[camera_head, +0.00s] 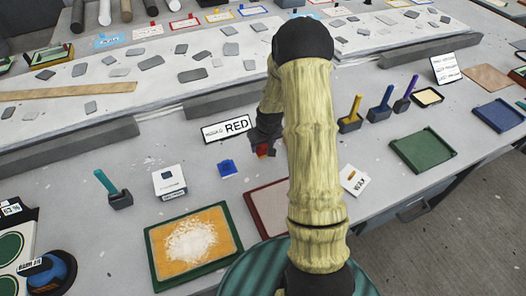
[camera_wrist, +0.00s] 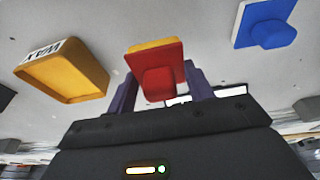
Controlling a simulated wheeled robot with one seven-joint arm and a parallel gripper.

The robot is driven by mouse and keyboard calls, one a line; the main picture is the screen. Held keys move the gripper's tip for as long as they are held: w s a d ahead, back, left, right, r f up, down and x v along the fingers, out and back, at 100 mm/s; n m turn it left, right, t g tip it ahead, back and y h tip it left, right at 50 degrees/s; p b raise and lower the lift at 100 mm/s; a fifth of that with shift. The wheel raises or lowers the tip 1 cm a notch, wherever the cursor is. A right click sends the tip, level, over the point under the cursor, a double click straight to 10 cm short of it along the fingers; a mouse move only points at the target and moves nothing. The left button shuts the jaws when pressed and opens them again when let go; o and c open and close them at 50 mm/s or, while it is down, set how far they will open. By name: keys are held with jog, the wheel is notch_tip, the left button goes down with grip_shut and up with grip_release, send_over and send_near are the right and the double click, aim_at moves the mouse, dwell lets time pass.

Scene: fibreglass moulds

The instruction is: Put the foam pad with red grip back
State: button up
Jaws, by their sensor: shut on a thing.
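The foam pad with red grip (camera_wrist: 155,72) is between my gripper's fingers in the wrist view. It has a red block grip, a red plate and a yellow foam edge. My gripper (camera_head: 263,143) is shut on it, low over the table, right of the "RED" card (camera_head: 227,128). In the head view the pad (camera_head: 263,151) is a small red patch, mostly hidden by my gripper and arm. I cannot tell whether it touches the table. A blue-gripped pad (camera_head: 227,168) lies to the left; it also shows in the wrist view (camera_wrist: 268,28).
A red-rimmed tray (camera_head: 262,208) and a fibre-filled tray (camera_head: 158,272) are in front. Upright handled tools (camera_head: 380,105) stand at right, near a green tray (camera_head: 397,150). A teal-handled tool (camera_head: 118,195) stands left.

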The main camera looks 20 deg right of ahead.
aim_at(264, 149)
jog(key=shift+f+p, duration=0.3)
jog(key=shift+f, duration=1.75)
jog(key=shift+f, duration=0.1)
jog(key=o, duration=0.9)
jog(key=b+v, duration=0.1)
jog(key=v, duration=1.1)
jog(key=shift+s, duration=0.1)
